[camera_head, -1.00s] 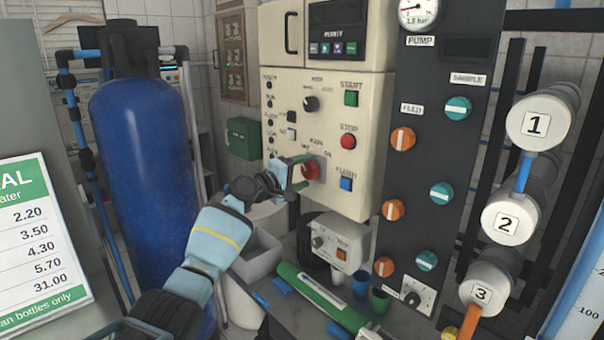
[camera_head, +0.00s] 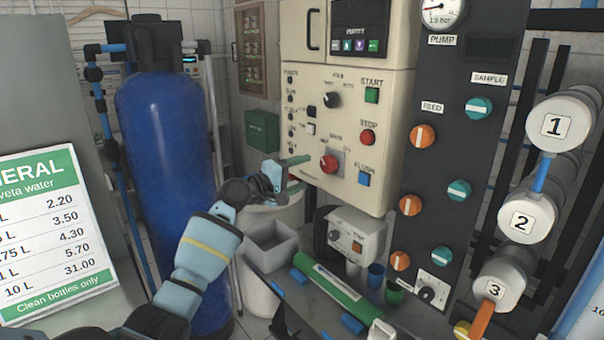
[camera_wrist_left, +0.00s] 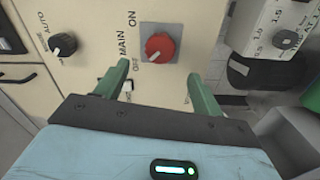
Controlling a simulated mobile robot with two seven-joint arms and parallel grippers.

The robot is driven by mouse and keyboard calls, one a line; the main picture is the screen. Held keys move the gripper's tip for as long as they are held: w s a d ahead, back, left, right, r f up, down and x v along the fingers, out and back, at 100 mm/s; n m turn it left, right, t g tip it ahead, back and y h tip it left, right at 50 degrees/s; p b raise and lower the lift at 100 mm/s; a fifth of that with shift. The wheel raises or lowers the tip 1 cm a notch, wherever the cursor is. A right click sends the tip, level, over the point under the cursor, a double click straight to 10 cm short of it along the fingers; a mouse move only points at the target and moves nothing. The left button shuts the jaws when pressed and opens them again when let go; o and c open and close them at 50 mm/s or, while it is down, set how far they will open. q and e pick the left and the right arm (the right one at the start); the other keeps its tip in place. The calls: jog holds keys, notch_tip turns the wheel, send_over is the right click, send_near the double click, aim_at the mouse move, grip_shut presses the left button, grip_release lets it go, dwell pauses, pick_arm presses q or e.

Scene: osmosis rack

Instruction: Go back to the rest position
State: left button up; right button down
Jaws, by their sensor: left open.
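My left gripper (camera_head: 299,171) is open and empty in front of the cream control cabinet (camera_head: 345,112). In the head view it is just left of the red main switch (camera_head: 328,163). In the left wrist view the green fingers of the left gripper (camera_wrist_left: 159,72) are spread wide, with the red main switch (camera_wrist_left: 159,47) showing beyond the gap, apart from them. The "MAIN", "ON" and "OFF" marks are beside the switch. My right gripper is not in view.
A blue tank (camera_head: 168,180) stands left of my arm, behind a price sign (camera_head: 45,235). A black panel (camera_head: 455,145) with orange and teal valves is at right, beside white numbered cylinders (camera_head: 528,222). A grey bin (camera_head: 271,248) and a green tube (camera_head: 340,292) are below the gripper.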

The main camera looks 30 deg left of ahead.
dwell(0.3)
pick_arm(q)
jog(key=s+d+f+m+g+y, duration=0.1)
jog(key=s+d+f+m+g, duration=0.3)
jog(key=f, duration=0.7)
jog(key=s+d+f+t+y, duration=0.1)
jog(key=s+d+f, duration=0.1)
jog(key=s+f, duration=0.65)
jog(key=s+d+f+m+g+y, duration=0.1)
jog(key=s+d+f+m+g, duration=0.2)
jog(key=f, duration=1)
jog(key=s+d+f+m, duration=0.2)
jog(key=s+d+f, duration=0.1)
jog(key=s, duration=0.7)
jog(key=s+d+f+m+g, duration=0.1)
jog(key=s+d+f+m, duration=0.2)
jog(key=s, duration=0.8)
jog(key=s+d+f+m, duration=0.2)
jog(key=s+d+f, duration=0.2)
jog(key=s, duration=0.6)
jog(key=shift+s+d+f+g+y, duration=0.3)
jog(key=shift+s+f+g+y, duration=0.1)
jog(key=shift+f, duration=0.3)
